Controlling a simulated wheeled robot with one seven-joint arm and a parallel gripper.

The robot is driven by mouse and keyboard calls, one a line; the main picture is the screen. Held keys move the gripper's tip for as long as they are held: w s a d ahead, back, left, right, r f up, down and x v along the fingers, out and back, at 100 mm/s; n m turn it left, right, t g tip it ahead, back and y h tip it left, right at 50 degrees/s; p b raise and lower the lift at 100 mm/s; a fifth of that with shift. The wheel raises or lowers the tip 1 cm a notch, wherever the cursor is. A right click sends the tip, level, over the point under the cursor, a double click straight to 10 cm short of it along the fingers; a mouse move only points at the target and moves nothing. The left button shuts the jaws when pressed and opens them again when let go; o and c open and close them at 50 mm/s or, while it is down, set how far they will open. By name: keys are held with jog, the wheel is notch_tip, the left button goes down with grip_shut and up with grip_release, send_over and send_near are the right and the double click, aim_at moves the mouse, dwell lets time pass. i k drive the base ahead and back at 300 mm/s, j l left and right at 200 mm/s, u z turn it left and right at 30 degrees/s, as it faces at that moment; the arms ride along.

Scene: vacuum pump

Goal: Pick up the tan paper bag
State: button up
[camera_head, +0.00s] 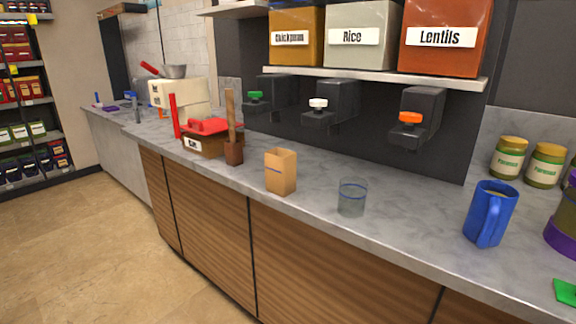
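The tan paper bag (280,172) stands upright on the grey counter, near its front edge. Its top looks open, and what is inside cannot be seen. A clear glass (352,197) stands apart from it on the right. A small brown block with a wooden handle (233,150) stands to its left. My gripper is not in view.
The counter (420,215) also holds a blue mug (489,213) and green jars (508,157) at right, and a red-lidded box (206,137) at left. Dispensers with spouts (333,101) overhang the back. Open floor (85,245) lies at front left.

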aim_at(280, 163)
jog(key=i+j, duration=0.4)
jog(key=j, duration=0.25)
jog(key=i+j+u, duration=0.15)
jog(key=i+j, duration=0.25)
jog(key=j, duration=0.25)
jog(key=i+j, duration=0.45)
jog(key=j, duration=0.15)
jog(key=i+j+u, duration=0.1)
jog(key=i+j, duration=0.3)
jog(key=j, duration=0.15)
